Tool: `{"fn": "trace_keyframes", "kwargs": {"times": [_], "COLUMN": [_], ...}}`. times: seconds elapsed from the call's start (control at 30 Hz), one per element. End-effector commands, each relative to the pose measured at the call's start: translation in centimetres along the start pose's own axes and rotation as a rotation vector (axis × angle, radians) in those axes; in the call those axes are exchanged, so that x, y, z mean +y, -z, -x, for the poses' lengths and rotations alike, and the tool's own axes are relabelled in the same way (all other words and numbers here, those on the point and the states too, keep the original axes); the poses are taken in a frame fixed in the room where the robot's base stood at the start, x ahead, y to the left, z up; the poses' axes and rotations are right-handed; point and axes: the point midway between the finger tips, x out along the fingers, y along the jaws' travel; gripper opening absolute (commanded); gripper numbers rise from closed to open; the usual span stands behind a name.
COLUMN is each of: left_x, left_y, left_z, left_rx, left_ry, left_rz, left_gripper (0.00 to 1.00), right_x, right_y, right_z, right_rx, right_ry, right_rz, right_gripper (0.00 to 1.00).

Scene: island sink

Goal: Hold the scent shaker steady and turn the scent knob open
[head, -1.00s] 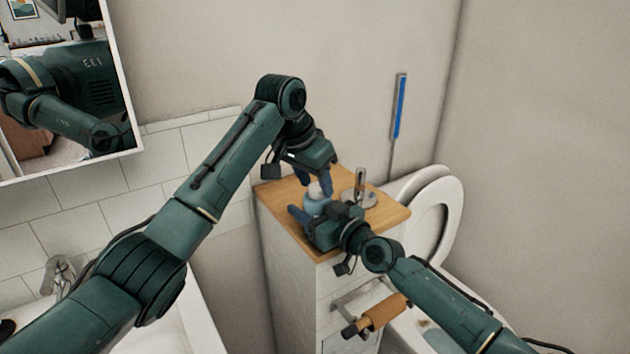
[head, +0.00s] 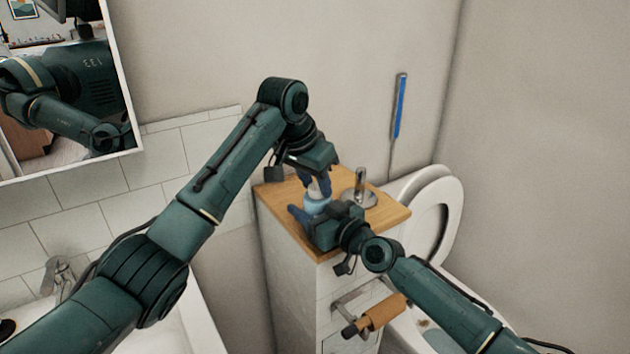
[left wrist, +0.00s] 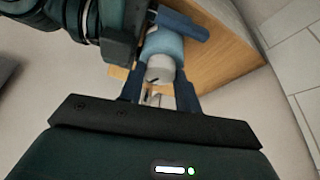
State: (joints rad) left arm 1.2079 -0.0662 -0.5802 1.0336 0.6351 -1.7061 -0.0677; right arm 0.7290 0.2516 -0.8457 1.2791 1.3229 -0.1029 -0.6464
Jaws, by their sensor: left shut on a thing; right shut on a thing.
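The scent shaker (head: 316,205) is a light blue body standing on the wooden cabinet top, partly hidden by my grippers. It also shows in the left wrist view (left wrist: 166,43). Its pale grey knob (left wrist: 160,69) sits on top, with a small dark mark. My left gripper (head: 319,188) comes down from above and is shut on the knob, with its blue fingers on either side. My right gripper (head: 308,217) is low at the front and is shut on the shaker's body from the side.
A metal holder with an upright tube (head: 361,186) stands right of the shaker on the cabinet top (head: 395,214). A toilet (head: 440,215) is to the right. A paper holder (head: 380,313) sticks out from the cabinet's front. A sink faucet (head: 60,275) is at the left.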

Motion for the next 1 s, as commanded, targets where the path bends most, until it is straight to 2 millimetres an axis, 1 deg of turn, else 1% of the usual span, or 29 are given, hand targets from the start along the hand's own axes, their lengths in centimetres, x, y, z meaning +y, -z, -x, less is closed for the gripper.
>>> {"fn": "trace_keyframes", "kwargs": {"times": [0.27,0.7,1.0], "left_x": [0.18,0.42,0.50], "left_y": [0.08,0.20,0.27], "left_z": [0.05,0.05,0.04], "left_rx": [0.002,0.003,0.003], "left_ry": [0.053,0.196,0.268], "left_rz": [0.126,0.472,0.648], "left_gripper": [0.10,0.10,0.10], "right_x": [-0.01,-0.02,-0.03], "right_y": [-0.05,-0.07,-0.08], "right_z": [0.01,0.01,0.01], "right_rx": [-0.001,-0.001,-0.002], "right_ry": [0.000,0.000,0.001], "right_rz": [0.001,0.001,0.001], "right_gripper": [0.25,0.25,0.25]}}
